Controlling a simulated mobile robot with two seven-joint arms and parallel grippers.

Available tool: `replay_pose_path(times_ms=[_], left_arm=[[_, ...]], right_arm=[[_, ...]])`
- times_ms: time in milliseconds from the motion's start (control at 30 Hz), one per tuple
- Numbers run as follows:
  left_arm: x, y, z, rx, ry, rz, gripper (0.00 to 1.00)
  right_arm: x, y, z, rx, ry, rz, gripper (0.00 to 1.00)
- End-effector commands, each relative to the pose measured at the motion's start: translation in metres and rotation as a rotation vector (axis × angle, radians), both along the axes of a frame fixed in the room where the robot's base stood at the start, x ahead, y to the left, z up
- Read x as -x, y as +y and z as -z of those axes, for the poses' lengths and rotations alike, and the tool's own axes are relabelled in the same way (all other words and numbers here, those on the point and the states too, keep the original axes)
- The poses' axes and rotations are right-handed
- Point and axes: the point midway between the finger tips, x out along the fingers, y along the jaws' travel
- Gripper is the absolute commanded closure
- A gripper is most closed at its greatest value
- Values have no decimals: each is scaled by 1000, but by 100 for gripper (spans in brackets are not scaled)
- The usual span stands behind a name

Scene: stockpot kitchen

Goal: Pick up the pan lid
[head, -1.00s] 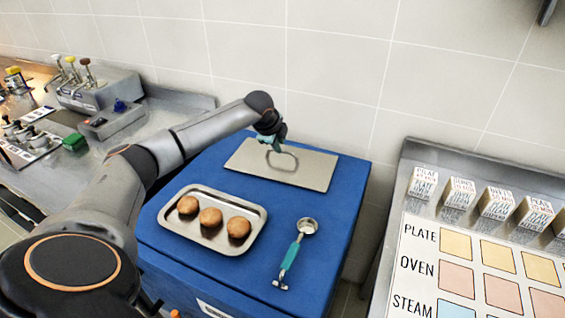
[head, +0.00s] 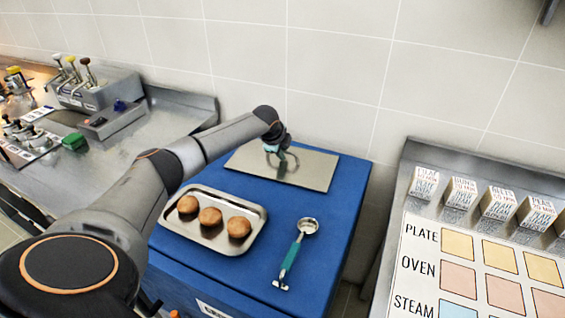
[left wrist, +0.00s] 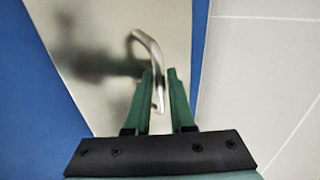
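The pan lid (head: 315,171) is a flat rectangular metal sheet lying at the back of the blue-topped unit. Its curved metal handle (left wrist: 148,48) shows in the left wrist view, standing up from the lid (left wrist: 95,25). My left gripper (head: 277,160) is low over the lid at the handle. In the left wrist view, the green fingers of my left gripper (left wrist: 160,76) are apart, with one end of the handle in the gap between them. I cannot tell whether either finger touches it. My right gripper is not in view.
A metal tray (head: 212,248) with buns stands in front of the lid on the blue top (head: 330,235). A teal-handled scoop (head: 296,252) lies to its right. The tiled wall (head: 335,60) is close behind. A counter with labelled boxes (head: 497,204) is at the right.

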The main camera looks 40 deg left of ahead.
Motion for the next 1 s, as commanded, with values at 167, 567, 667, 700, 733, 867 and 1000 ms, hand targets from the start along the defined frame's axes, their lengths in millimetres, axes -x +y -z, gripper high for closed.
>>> replay_pose_path(times_ms=[167,567,667,700,733,867,1000], left_arm=[[0,0,0,0,0,0,96],[0,0,0,-1,0,-1,100],[0,0,0,-1,0,-1,100],[0,0,0,-1,0,-1,100],[0,0,0,-1,0,-1,100],[0,0,0,-1,0,-1,100],[0,0,0,0,1,-1,100]], right_arm=[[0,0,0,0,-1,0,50],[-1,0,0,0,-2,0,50],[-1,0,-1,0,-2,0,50],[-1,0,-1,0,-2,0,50],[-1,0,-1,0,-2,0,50],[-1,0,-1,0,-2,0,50],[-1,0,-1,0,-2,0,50]])
